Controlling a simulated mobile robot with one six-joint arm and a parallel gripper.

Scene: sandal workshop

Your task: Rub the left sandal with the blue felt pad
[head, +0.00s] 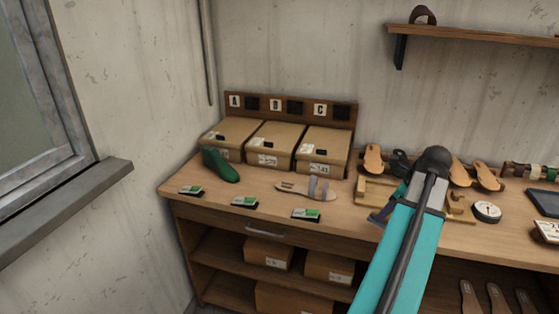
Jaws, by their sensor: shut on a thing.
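A tan sandal with a grey-blue strap (318,188) lies on the workbench, in front of the boxes and left of my arm. I cannot tell whether it is the left sandal. More sandals stand along the back of the bench, among them a tan one (373,159) and a dark one (399,163). My teal arm reaches up over the bench from the lower right. Its end, with my gripper, is hidden behind the arm. A small dark blue piece shows at the arm's left edge, too unclear to name. I cannot make out the blue felt pad.
Three cardboard boxes (275,145) stand under letter signs at the back left. A green shoe form (219,165) and small green-and-white cards (245,202) lie before them. A wooden frame (371,190) is partly behind my arm. A round dial (487,211) lies right of it.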

